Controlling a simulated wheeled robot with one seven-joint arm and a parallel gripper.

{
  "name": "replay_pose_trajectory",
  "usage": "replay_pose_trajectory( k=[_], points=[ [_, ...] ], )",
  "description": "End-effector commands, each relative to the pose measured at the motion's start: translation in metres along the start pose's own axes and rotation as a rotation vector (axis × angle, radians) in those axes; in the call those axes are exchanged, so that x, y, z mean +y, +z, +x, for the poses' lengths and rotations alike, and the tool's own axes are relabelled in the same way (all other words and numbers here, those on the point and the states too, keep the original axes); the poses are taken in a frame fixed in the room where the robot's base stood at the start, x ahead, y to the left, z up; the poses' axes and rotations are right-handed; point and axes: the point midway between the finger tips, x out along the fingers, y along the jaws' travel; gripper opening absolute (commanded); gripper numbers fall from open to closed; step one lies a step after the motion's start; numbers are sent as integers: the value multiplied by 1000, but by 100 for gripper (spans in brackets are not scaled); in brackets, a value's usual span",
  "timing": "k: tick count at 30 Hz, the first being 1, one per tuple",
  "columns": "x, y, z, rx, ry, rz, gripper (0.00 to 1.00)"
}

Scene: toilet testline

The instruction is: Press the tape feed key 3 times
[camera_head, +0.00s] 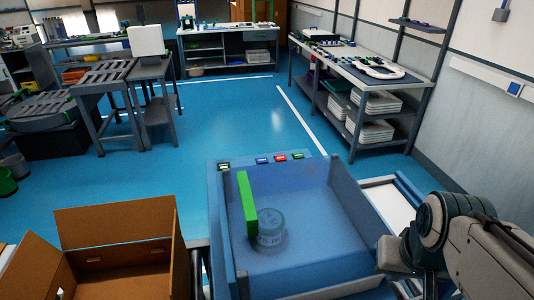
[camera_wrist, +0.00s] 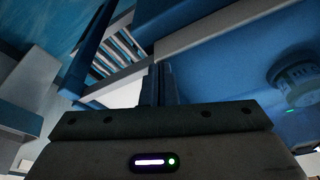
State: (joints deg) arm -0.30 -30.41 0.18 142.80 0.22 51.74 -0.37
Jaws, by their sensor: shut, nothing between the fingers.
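A blue open-topped machine (camera_head: 335,215) stands at the front centre in the head view. Its back ledge carries a small dark display (camera_head: 224,166) with green marks and a row of keys: a blue key (camera_head: 263,160), a red key (camera_head: 280,157) and a green key (camera_head: 297,156). I cannot read which is the tape feed key. My arm shows at the lower right of the head view, with its fingertips out of sight there. In the wrist view my gripper (camera_wrist: 160,82) is shut and empty, with blue panels of the machine around it; no keys show there.
A green upright bar (camera_head: 248,205) and a round translucent drum (camera_head: 270,228) stand inside the machine; the drum also shows in the wrist view (camera_wrist: 297,80). An open cardboard box (camera_head: 115,220) is at left. A workbench (camera_head: 350,68) stands behind; blue floor lies clear between.

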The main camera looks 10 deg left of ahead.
Motion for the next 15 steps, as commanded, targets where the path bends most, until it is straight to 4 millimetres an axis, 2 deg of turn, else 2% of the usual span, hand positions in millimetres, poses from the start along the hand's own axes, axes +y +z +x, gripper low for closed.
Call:
replay_pose_trajectory(
  k=[1,8,11,15],
  points=[
    [-4,-9,-16,-13,-3,-6,0],
    [-13,-40,-47,-75,-16,-22,0],
    [-23,-67,-38,-64,-23,-51,0],
    [-46,-117,-34,-34,-44,-102,0]
  ],
)
